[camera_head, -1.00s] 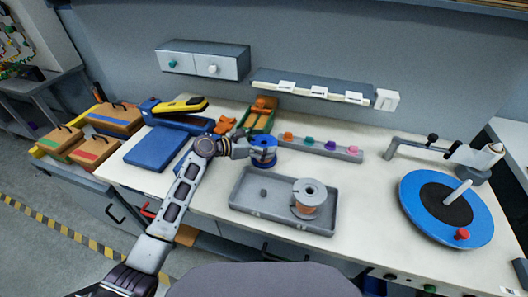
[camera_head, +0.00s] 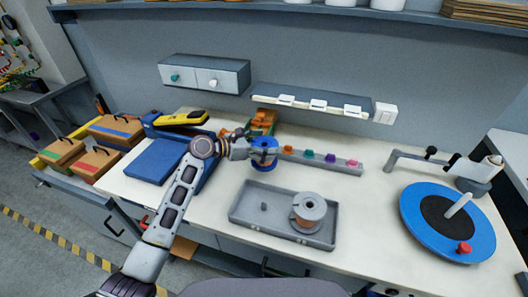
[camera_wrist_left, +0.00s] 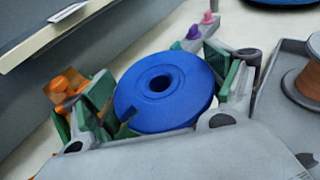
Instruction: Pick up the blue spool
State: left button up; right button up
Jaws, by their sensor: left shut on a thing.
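The blue spool (camera_head: 263,153) is near the middle of the workbench, behind the grey tray (camera_head: 247,219). It also shows in the left wrist view (camera_wrist_left: 150,112), with its blue top disc and centre hole facing the camera. My left gripper (camera_head: 258,148) reaches in from the left and is shut on the spool, with one green-padded finger on each side of it in the wrist view. The spool looks upright; I cannot tell whether it is clear of the bench. My right gripper is not in view.
The grey tray holds a grey spool with copper-coloured winding (camera_head: 308,212). A blue turntable (camera_head: 420,222) is at the right. An orange-filled green bin (camera_head: 262,122) is behind. The bench between tray and turntable is clear.

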pick_arm(q)
jog(key=shift+r, duration=2.35)
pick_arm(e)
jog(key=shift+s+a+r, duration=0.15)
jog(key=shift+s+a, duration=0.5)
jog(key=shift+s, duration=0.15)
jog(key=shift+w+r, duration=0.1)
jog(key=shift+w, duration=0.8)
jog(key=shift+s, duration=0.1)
